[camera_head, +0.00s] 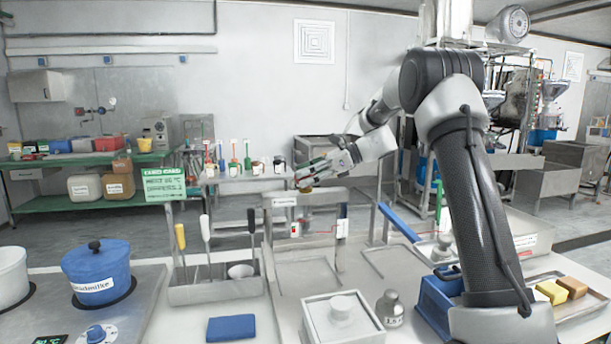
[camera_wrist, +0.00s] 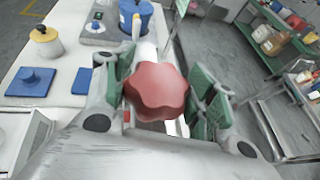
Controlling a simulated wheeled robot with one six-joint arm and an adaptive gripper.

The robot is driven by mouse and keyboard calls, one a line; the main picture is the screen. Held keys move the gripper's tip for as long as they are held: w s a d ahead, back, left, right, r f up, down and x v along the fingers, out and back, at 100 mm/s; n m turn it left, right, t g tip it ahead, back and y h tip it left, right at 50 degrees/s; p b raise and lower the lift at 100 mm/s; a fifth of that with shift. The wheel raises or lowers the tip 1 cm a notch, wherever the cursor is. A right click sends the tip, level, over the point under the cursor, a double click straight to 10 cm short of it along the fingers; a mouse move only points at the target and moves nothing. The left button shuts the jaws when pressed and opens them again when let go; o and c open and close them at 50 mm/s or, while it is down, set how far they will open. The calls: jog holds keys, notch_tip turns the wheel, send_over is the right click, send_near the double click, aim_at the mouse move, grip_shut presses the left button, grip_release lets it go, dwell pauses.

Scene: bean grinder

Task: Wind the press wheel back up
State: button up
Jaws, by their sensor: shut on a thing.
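The press wheel (camera_wrist: 157,92) is a red, lobed knob in the middle of the wrist view. My gripper (camera_wrist: 163,98) has its green-padded fingers on either side of the wheel and is shut on it. In the head view my gripper (camera_head: 312,176) reaches down from the right, at the top of a grey metal frame (camera_head: 312,198) on the bench. The wheel is mostly hidden by the fingers there. The shaft and whatever lies below the wheel cannot be made out clearly in either view.
A utensil rack (camera_head: 215,291) stands left of the frame. A blue pot (camera_head: 97,270) sits on the hob at left.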

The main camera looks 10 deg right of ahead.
jog(key=n+g, duration=0.3)
jog(key=g, duration=0.1)
jog(key=shift+f+n, duration=0.1)
jog(key=shift+n, duration=0.2)
jog(key=shift+n+g+h, duration=0.3)
jog(key=shift+n+g, duration=1.2)
jog(key=shift+g, duration=0.3)
jog(key=o, duration=1)
